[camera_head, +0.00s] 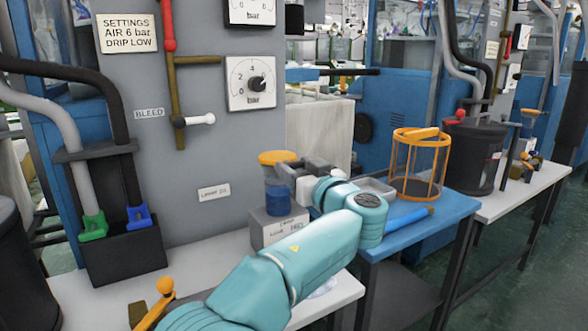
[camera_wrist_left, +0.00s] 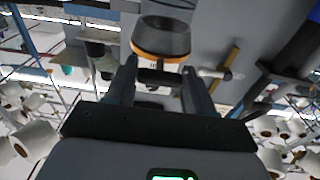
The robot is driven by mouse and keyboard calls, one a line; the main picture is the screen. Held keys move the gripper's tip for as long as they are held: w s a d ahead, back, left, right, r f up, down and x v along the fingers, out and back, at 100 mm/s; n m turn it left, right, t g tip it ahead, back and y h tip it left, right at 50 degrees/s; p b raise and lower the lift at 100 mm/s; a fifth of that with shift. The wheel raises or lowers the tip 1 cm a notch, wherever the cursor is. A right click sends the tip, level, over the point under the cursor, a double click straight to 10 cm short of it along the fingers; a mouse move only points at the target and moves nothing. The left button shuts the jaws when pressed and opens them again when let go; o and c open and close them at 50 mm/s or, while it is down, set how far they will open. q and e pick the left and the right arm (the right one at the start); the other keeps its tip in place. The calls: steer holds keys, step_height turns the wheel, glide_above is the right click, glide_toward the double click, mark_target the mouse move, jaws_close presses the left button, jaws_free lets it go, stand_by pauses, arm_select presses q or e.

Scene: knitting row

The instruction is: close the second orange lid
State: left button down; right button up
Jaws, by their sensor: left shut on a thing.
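My right gripper is not in view.
An orange cage (camera_head: 420,165) stands on a blue table (camera_head: 445,207) to the right, near a dark bin (camera_head: 472,155). A grey panel carries dials, a white lever (camera_head: 199,119) and hoses.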

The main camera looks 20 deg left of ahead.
arm_select(q)
steer(key=shift+a+f, duration=0.15)
steer(key=shift+f, duration=0.2)
steer(key=c, duration=0.5)
jaws_free()
steer(key=shift+w, duration=0.1)
steer(key=shift+o, duration=0.5)
steer(key=shift+w+a+f, duration=0.15)
steer(key=shift+w, duration=0.05)
steer(key=shift+s+d+r, duration=0.2)
steer(key=shift+s+d, duration=0.05)
steer(key=v, duration=1.6)
